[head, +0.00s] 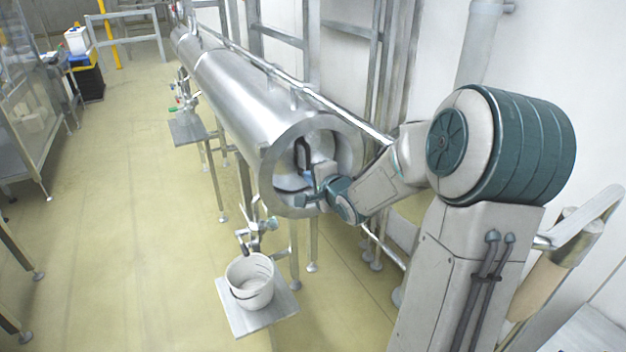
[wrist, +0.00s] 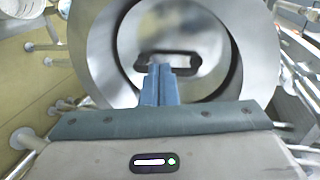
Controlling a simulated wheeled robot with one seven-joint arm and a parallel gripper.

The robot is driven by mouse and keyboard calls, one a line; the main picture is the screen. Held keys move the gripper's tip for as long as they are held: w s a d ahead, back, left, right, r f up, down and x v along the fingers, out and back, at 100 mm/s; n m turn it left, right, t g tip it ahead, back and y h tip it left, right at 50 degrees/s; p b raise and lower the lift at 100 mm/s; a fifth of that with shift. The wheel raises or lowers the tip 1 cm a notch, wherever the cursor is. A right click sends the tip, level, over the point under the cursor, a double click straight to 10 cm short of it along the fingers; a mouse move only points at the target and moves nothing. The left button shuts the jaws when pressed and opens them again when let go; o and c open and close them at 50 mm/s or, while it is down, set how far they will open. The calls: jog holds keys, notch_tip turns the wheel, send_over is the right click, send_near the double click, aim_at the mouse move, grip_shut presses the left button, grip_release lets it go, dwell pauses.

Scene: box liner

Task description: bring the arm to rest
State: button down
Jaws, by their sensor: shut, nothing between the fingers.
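My gripper (wrist: 160,72) is shut and empty, with its blue-grey fingers together in the wrist view. It points at the open round end of a long steel cylinder (head: 235,85) lying along the wall. In the wrist view the cylinder's flat ring-shaped rim (wrist: 98,45) surrounds the fingertips in the picture. A dark, elongated loop (wrist: 185,60) shows just beyond the fingertips, inside the opening. In the head view my arm reaches left from its shoulder to the cylinder's mouth. Whether the fingertips are inside the opening or touch the loop I cannot tell.
A white bucket (head: 249,283) stands on a small metal plate (head: 272,318) below the cylinder's mouth. A valve (head: 258,226) sits above it. Metal framing (head: 378,60) and the wall are behind my arm. The yellow floor (head: 130,230) at left is mostly clear.

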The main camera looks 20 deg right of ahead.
jog(key=s+a+n+g, duration=0.2)
jog(key=s+n, duration=0.3)
jog(key=s, duration=0.5)
jog(key=s+a+r+n+g+h, duration=0.1)
jog(key=s+a+n+g, duration=0.2)
jog(key=s, duration=0.8)
jog(key=s+a+r+n+g+h, duration=0.1)
jog(key=s+a+n+g, duration=0.2)
jog(key=s+n+g, duration=0.2)
jog(key=s+n, duration=0.3)
jog(key=s, duration=0.2)
jog(key=shift+s+r+g, duration=0.15)
jog(key=shift+g, duration=0.15)
jog(key=shift+d, duration=0.15)
